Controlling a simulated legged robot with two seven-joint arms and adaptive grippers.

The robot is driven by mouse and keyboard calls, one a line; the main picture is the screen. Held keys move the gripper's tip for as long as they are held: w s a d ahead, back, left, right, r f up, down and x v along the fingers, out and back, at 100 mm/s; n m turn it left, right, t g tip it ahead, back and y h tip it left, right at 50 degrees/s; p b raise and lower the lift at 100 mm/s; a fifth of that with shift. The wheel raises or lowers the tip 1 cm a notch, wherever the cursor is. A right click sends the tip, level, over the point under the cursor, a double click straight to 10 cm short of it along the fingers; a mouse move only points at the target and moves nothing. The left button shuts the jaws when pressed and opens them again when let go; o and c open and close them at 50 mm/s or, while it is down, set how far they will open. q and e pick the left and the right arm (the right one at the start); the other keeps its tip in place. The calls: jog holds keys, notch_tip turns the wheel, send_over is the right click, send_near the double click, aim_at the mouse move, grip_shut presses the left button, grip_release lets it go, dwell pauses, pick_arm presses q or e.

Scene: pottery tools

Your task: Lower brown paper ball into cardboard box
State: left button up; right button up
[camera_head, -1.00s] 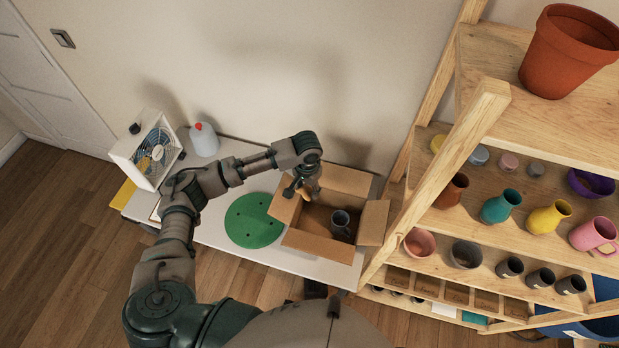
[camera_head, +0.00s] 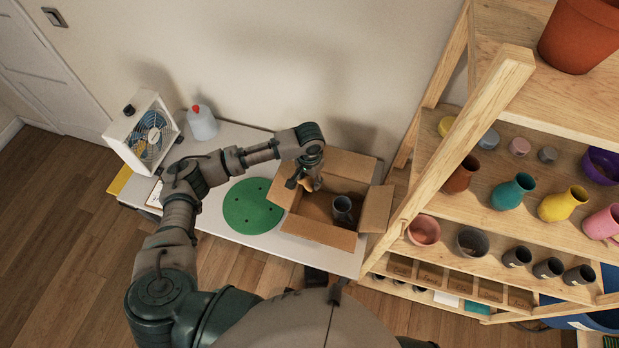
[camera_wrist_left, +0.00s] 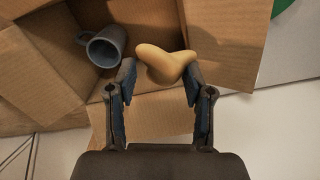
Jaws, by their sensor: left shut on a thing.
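My left gripper (camera_head: 304,183) is shut on the brown paper ball (camera_head: 308,186), a tan lumpy piece. In the head view they are over the left part of the open cardboard box (camera_head: 318,233), close to its left flap. In the left wrist view the ball (camera_wrist_left: 165,63) sits between the two fingertips (camera_wrist_left: 160,78), with the box's cardboard walls (camera_wrist_left: 218,30) behind it. I cannot tell how far the ball is above the box floor. My right gripper is not in view.
A grey mug (camera_head: 342,207) is inside the box; it also shows in the wrist view (camera_wrist_left: 103,46). A green disc (camera_head: 252,207) lies on the white table (camera_head: 222,140) left of the box. A wooden shelf (camera_head: 450,165) with pottery rises to the right.

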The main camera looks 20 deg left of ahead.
aim_at(311, 187)
pick_arm(q)
jog(key=shift+d, duration=0.65)
jog(key=shift+d+f, duration=0.3)
jog(key=shift+f, duration=0.3)
jog(key=shift+a+f, duration=0.15)
jog(key=shift+f, duration=0.1)
jog(key=shift+a+f, duration=0.35)
jog(key=shift+f, duration=0.15)
jog(key=shift+a+f, duration=0.2)
jog(key=shift+f, duration=0.25)
jog(key=shift+d+f+b, duration=0.15)
jog(key=shift+f+b, duration=0.2)
jog(key=shift+f, duration=0.1)
jog(key=shift+d+f, duration=0.25)
jog(key=shift+f, duration=0.2)
notch_tip(311, 187, down, 7)
jog(key=b, duration=0.2)
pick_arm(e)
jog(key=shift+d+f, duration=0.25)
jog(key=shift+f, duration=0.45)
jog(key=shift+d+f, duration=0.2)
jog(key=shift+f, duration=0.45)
